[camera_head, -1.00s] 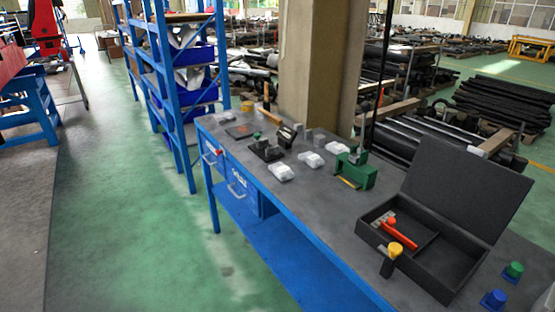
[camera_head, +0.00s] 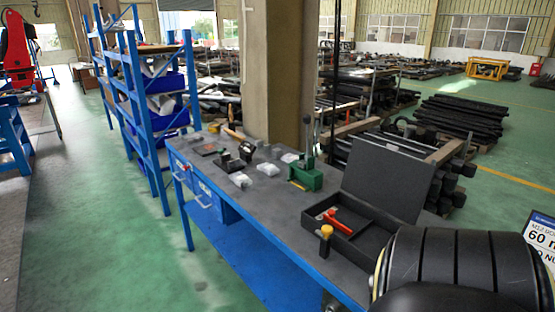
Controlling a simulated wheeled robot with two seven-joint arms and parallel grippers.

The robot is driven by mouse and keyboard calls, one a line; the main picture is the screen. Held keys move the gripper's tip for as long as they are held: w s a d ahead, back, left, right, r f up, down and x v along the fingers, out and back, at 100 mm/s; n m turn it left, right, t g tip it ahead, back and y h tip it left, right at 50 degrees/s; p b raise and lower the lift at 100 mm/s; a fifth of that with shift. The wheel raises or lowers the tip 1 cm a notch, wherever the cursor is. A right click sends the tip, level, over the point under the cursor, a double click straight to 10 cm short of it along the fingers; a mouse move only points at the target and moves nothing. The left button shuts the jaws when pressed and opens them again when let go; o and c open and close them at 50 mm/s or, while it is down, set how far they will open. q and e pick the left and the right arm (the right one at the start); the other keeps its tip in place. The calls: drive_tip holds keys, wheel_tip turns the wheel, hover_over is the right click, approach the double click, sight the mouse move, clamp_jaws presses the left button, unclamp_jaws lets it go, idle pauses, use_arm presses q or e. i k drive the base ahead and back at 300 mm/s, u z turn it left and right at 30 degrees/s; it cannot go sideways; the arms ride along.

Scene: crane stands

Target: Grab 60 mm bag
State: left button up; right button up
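Three small whitish bags lie on the grey workbench top (camera_head: 270,207): a near one (camera_head: 240,180), a middle one (camera_head: 268,169) and a far one (camera_head: 290,157). They are too small to read any size marking. A white sign (camera_head: 540,245) at the right edge, cut off by the frame, shows "60 m" in large print. No bag shows beside the visible part of the sign. Neither of my grippers is in view. A large black ribbed arm part, seemingly mine, fills the lower right corner and hides the bench's near right end.
An open black case (camera_head: 378,250) on the bench holds a red-handled tool (camera_head: 338,221); a yellow-topped tool (camera_head: 326,238) stands at its left edge. A green press (camera_head: 306,177) stands behind. A blue shelf rack (camera_head: 150,120) and pillar (camera_head: 275,80) stand beyond. Green floor at left is clear.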

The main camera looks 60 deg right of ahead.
sight(289, 158)
drive_tip(key=z, duration=0.05)
drive_tip(key=i, duration=1.9)
drive_tip(key=z, duration=0.85)
drive_tip(key=i, duration=1.45)
drive_tip(key=z, duration=1.15)
